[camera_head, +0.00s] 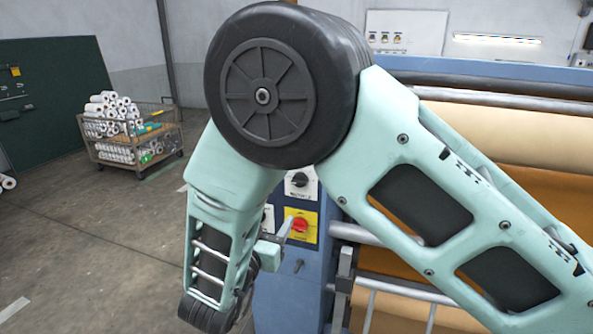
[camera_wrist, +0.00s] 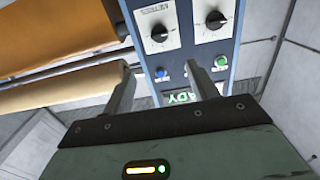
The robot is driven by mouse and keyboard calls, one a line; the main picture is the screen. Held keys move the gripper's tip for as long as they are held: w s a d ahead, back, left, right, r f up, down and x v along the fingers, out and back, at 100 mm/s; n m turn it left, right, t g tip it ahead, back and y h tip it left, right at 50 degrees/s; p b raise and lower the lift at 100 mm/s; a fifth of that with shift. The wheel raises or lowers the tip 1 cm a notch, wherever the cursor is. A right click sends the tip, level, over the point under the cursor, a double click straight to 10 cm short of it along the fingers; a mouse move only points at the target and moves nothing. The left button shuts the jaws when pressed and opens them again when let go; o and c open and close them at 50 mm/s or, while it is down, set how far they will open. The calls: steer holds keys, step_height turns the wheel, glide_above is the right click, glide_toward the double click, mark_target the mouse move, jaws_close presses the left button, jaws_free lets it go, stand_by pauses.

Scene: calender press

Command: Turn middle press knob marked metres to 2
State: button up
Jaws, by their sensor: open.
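In the wrist view a blue press panel holds two black knobs on white plates. The left knob (camera_wrist: 159,33) has a tilted label that seems to read metres; its pointer setting is too small to read. The other knob (camera_wrist: 215,19) sits to its right. My gripper (camera_wrist: 159,67) is open and empty, its fingertips below the left knob in the picture and not around it. In the head view a dark knob on a white plate (camera_head: 299,180) shows just under my arm, its label too small to read. My arm hides much of the panel there.
A blue button (camera_wrist: 161,72), a green button (camera_wrist: 221,61) and a green lit display (camera_wrist: 180,97) lie near the fingers. A red switch (camera_head: 300,226) sits on a yellow plate. Press rollers (camera_head: 510,135) stand right. A roll cart (camera_head: 130,135) stands left, with open floor before it.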

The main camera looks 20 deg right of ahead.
mark_target(298, 182)
steer(key=p+x, duration=0.5)
steer(key=x, duration=1.1)
steer(key=shift+p, duration=0.3)
steer(key=shift+w+d, duration=0.4)
steer(key=shift+w, duration=0.15)
steer(key=shift+f, duration=0.1)
steer(key=c, duration=1)
